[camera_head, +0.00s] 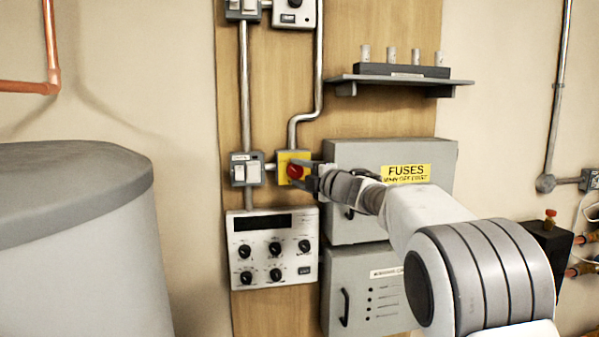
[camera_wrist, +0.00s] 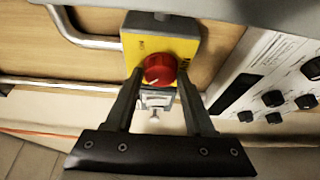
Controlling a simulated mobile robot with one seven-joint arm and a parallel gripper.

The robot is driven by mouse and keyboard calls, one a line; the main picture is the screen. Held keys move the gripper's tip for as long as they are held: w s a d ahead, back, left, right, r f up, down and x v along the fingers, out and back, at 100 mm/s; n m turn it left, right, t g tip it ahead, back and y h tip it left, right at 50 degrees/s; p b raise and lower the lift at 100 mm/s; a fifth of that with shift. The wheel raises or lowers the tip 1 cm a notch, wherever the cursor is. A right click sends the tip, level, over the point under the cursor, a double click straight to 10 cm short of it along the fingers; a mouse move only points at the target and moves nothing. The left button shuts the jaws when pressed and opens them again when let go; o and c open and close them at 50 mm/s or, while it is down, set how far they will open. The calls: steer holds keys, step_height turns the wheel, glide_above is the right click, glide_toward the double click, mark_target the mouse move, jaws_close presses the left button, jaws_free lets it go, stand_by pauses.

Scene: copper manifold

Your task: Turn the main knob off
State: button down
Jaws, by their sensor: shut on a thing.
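The main knob (camera_head: 295,172) is a red round knob on a yellow plate (camera_head: 283,158) fixed to the wooden board. The knob also shows in the wrist view (camera_wrist: 159,70), on the front of the yellow box (camera_wrist: 160,44). My gripper (camera_head: 304,174) reaches it from the right in the head view. In the wrist view, my gripper (camera_wrist: 160,76) has one finger on each side of the knob and is shut on it. The exact contact of the fingertips is hard to see.
A grey switch (camera_head: 246,170) is left of the yellow plate. A control panel with black knobs (camera_head: 272,249) sits below. The grey fuse box (camera_head: 390,152) is behind my arm. A shelf (camera_head: 398,80) with several small cylinders is above. A large grey tank (camera_head: 80,240) stands at left.

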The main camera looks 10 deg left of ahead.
steer(key=shift+r, duration=0.1)
steer(key=shift+c, duration=1.3)
jaws_free()
steer(key=b+v, duration=0.4)
steer(key=v, duration=1.3)
steer(key=shift+d+b, duration=0.15)
steer(key=shift+b, duration=0.15)
steer(key=shift+s, duration=0.1)
